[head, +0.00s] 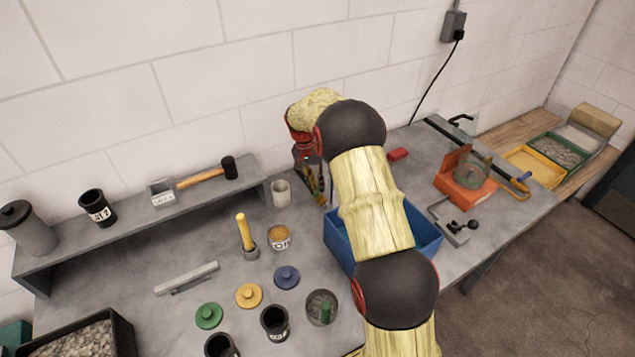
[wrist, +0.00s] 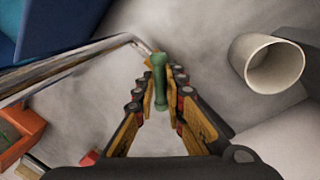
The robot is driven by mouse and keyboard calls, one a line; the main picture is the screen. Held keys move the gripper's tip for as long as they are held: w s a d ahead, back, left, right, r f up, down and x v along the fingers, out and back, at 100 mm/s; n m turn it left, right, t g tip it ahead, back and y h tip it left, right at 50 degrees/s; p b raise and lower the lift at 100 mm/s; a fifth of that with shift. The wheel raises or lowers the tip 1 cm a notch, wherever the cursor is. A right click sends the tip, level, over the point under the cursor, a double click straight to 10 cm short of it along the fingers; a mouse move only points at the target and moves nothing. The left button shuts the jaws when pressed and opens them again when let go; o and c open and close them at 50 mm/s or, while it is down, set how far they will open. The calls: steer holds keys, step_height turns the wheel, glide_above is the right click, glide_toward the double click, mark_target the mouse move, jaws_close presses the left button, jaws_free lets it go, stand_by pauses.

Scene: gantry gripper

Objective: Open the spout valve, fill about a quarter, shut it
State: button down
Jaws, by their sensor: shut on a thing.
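My gripper (head: 317,190) reaches down at the back of the bench, partly hidden by my arm. In the wrist view my gripper (wrist: 160,98) is shut on a small upright green handle (wrist: 159,82) with wider ends. A thin grey bar (wrist: 75,62) runs from the left and bends close to the handle; whether they are joined I cannot tell. No spout or valve is clearly recognizable; my arm hides part of the bench.
A pale cup (head: 281,193) stands close to my gripper and shows in the wrist view (wrist: 273,64). A blue bin (head: 428,238) lies under my arm. A raised shelf (head: 130,222) is at the left. Several small pots and lids stand in front.

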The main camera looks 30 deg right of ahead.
steer(key=m+p, duration=0.2)
steer(key=m, duration=0.2)
steer(key=shift+w+r+m+y, duration=0.1)
steer(key=shift+w+m+y, duration=0.05)
steer(key=shift+m+y, duration=0.2)
steer(key=m+p, duration=0.1)
steer(key=m, duration=0.3)
steer(key=shift+w+g+y, duration=0.1)
steer(key=shift+g+y, duration=0.2)
steer(key=shift+y, duration=0.05)
steer(key=shift+m, duration=0.25)
steer(key=c, duration=1.9)
jaws_free()
steer(key=shift+o, duration=0.3)
step_height(320, 180, up, 12)
steer(key=w, duration=0.2)
steer(key=shift+w+f, duration=0.15)
steer(key=shift+f, duration=0.05)
